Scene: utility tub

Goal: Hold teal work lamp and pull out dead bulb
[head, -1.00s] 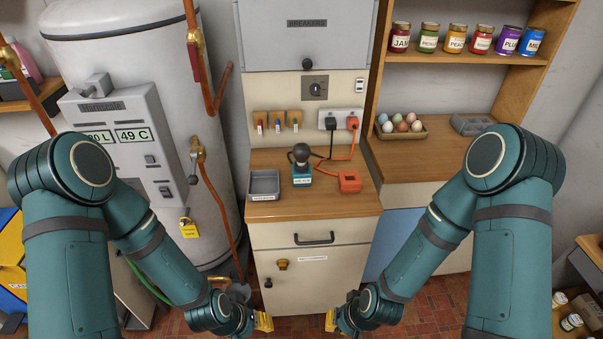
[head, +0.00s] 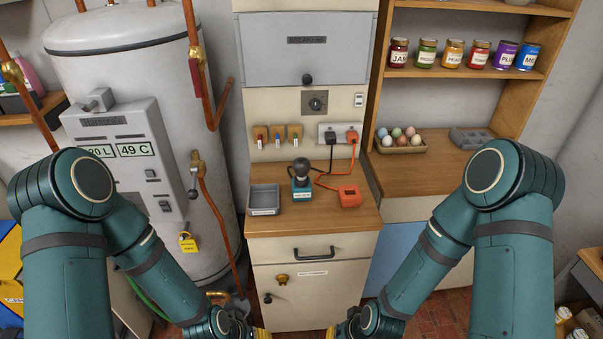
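The teal work lamp (head: 302,189) stands upright on the wooden top of the cabinet, with a dark bulb (head: 301,169) in its top. A black cord runs from near it to the wall socket. My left gripper (head: 262,334) and my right gripper (head: 331,334) are low at the bottom edge, in front of the cabinet and well apart from the lamp. Only small yellow parts of them show, and their fingers are mostly cut off by the frame.
A grey tray (head: 264,198) stands left of the lamp and an orange box (head: 349,195) with an orange cord lies to its right. The worktop (head: 320,217) is bare in front. A drawer handle (head: 314,253) sticks out below. A carton of eggs (head: 400,142) stands on the right counter.

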